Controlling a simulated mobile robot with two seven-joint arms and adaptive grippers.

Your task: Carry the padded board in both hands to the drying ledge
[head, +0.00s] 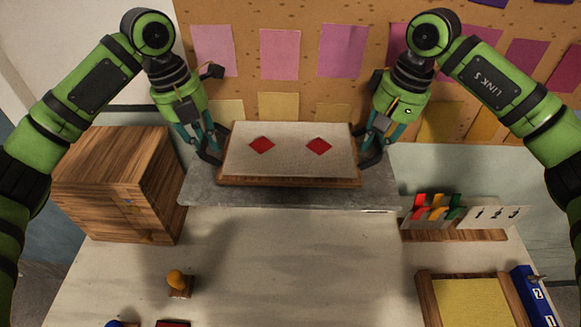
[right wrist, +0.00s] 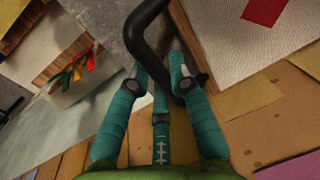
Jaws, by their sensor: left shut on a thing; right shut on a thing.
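The padded board (head: 290,152) has a pale woven pad with two red diamonds and a wooden edge. It lies level over the grey ledge (head: 300,196) at the back of the table; I cannot tell if it touches the ledge. My left gripper (head: 211,153) is shut at the board's left end, on its dark handle. My right gripper (head: 371,154) is shut on the dark handle at the right end. The right wrist view shows this handle (right wrist: 138,38) between my right fingers (right wrist: 166,82), with the pad (right wrist: 235,55) beside it.
A wooden cabinet (head: 110,185) stands left of the ledge. A rack with coloured tabs (head: 432,208) and a number card (head: 495,214) stand at right. A yellow-filled tray (head: 472,303) and blue box (head: 534,296) are front right. A wooden-knobbed stamp (head: 177,281) stands front left. The table's middle is clear.

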